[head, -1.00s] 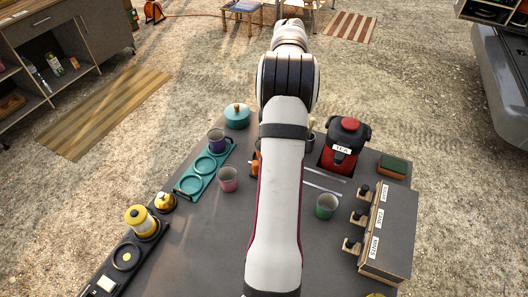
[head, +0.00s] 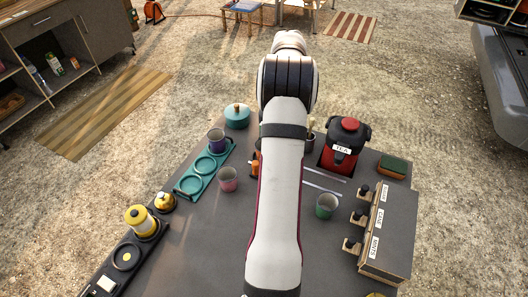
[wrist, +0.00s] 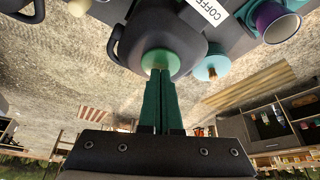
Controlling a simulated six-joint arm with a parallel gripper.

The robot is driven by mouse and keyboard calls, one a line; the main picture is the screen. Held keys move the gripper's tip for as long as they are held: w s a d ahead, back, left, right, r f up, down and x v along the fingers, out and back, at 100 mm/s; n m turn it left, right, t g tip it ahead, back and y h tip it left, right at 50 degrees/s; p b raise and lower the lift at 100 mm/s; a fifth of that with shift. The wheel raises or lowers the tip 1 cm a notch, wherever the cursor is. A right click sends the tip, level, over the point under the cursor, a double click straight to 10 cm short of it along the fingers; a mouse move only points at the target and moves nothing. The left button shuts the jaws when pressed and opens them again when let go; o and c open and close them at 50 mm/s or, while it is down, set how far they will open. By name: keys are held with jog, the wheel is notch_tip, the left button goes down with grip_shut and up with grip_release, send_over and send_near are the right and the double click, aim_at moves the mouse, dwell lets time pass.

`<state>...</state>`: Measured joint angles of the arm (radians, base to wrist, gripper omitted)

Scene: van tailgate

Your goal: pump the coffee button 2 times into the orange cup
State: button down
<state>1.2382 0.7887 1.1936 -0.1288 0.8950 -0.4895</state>
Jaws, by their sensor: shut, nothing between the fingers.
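The coffee dispenser (wrist: 125,40) shows in the wrist view with a white label reading "COFFE" and a round green button (wrist: 172,62). My gripper (wrist: 161,73) is shut and empty, with its tips at the button; I cannot tell whether they press or only hover over it. In the head view my arm hides the dispenser and my gripper. A small orange thing (head: 254,168) peeks out left of my arm; it may be the orange cup, mostly hidden.
A red tea dispenser (head: 338,158) stands right of my arm. A green cup (head: 326,206) and a pink cup (head: 228,179) stand on the table. A purple cup (head: 217,141) is on a teal tray (head: 187,185). A labelled box with knobs (head: 392,235) is at the right.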

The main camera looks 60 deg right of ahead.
jog(key=shift+f, duration=0.3)
jog(key=shift+r, duration=1.55)
jog(key=shift+f, duration=1.55)
jog(key=shift+r, duration=1.55)
jog(key=shift+r, duration=0.1)
